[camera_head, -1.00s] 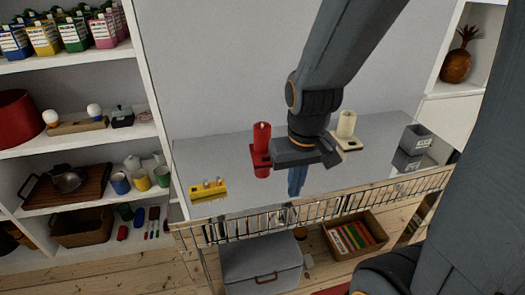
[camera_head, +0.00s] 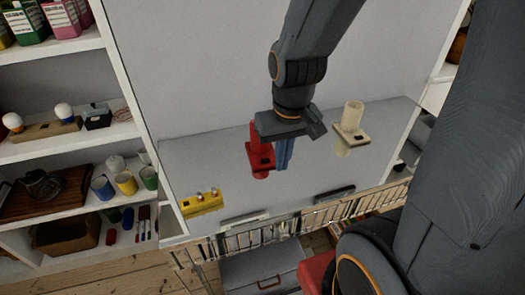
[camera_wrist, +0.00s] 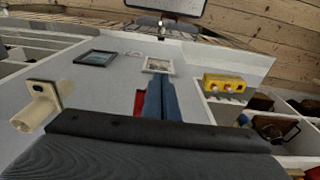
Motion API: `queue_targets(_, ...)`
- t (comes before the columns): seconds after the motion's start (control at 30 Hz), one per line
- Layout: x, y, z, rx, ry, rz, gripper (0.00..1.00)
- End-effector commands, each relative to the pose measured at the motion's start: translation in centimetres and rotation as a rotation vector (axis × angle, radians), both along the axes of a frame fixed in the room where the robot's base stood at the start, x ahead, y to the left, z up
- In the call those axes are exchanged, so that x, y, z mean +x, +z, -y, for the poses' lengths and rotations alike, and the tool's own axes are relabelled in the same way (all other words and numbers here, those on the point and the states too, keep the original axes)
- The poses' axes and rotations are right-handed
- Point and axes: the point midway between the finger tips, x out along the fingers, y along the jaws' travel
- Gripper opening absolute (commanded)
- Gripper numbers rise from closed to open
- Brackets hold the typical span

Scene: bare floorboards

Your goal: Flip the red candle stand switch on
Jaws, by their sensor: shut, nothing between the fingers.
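The red candle stand (camera_head: 259,160) stands on the grey table, with a small dark switch patch on its base. My gripper (camera_head: 284,166) points down just right of it in the head view, and its wrist hides the candle's top. The blue fingers are together with nothing between them. In the wrist view the fingers (camera_wrist: 162,112) cover most of the red stand (camera_wrist: 140,102), leaving a red strip beside them. I cannot tell whether they touch it or how the switch is set.
A cream candle stand (camera_head: 352,120) is to the right on the table. A yellow block (camera_head: 201,204) with small switches lies at the front left. Flat frames (camera_wrist: 95,58) lie near the table's front edge. A shelf (camera_head: 88,146) with cups stands at the left.

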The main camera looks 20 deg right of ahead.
Motion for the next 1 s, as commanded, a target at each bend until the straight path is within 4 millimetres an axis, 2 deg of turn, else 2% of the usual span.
queue_targets(0.07,1.0,0.1,0.1,0.004,-0.006,-0.006,0.0)
queue_targets(0.13,2.9,0.2,0.4,0.012,-0.016,-0.018,0.0)
queue_targets(0.4,13.1,0.6,1.9,0.082,-0.054,-0.089,0.0)
queue_targets(0.5,15.6,0.6,2.4,0.106,-0.06,-0.104,0.0)
queue_targets(0.67,17.1,0.7,2.6,0.124,-0.06,-0.115,0.0)
queue_targets(1.0,17.1,0.6,2.6,0.125,-0.06,-0.116,0.0)
